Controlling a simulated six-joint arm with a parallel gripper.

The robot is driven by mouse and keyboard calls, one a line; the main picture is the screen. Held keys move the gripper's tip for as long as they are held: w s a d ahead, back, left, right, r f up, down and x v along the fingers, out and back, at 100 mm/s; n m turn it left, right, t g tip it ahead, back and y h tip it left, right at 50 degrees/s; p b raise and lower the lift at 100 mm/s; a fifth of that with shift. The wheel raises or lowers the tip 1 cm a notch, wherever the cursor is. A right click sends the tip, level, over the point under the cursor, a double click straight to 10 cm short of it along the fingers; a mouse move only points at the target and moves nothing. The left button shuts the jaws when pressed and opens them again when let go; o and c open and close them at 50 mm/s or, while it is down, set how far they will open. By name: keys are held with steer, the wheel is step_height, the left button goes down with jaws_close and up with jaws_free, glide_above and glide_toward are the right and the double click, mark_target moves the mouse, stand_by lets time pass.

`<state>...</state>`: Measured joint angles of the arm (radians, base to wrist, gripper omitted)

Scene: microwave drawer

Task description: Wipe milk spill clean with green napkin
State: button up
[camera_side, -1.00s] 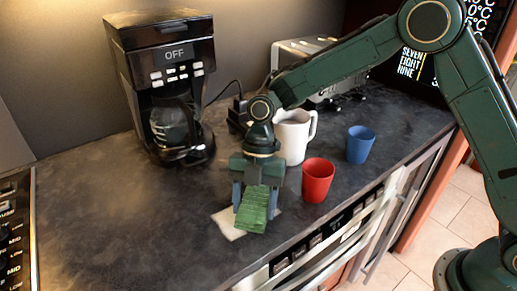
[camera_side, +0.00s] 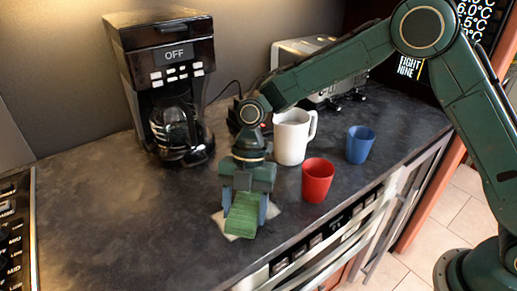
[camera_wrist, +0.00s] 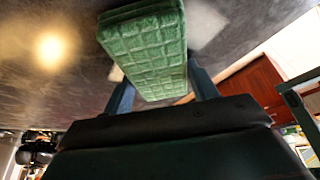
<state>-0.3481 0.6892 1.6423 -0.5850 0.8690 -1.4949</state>
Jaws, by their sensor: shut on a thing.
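The green napkin (camera_side: 242,216) is a folded, quilted block held between the fingers of my gripper (camera_side: 245,205). In the wrist view the napkin (camera_wrist: 146,48) sits between the two blue fingers (camera_wrist: 162,90). The milk spill (camera_side: 219,219) is a pale patch on the dark counter near its front edge. The napkin is over the spill and hides its middle; pale parts show on both sides. In the wrist view a pale part of the spill (camera_wrist: 204,24) shows beside the napkin. I cannot tell how firmly the napkin touches the counter.
A red cup (camera_side: 317,182) stands close to the right of my gripper. A white mug (camera_side: 290,140) and a blue cup (camera_side: 360,145) stand farther back. A coffee maker (camera_side: 165,90) is at the back left. The counter's left part (camera_side: 110,220) is clear.

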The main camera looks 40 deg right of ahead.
mark_target(227, 218)
steer(key=shift+a, duration=1.15)
steer(key=shift+a, duration=0.15)
steer(key=shift+a, duration=0.95)
steer(key=shift+a, duration=0.15)
steer(key=shift+a, duration=1.05)
steer(key=shift+d, duration=0.2)
steer(key=shift+d, duration=1.05)
steer(key=shift+d, duration=1.1)
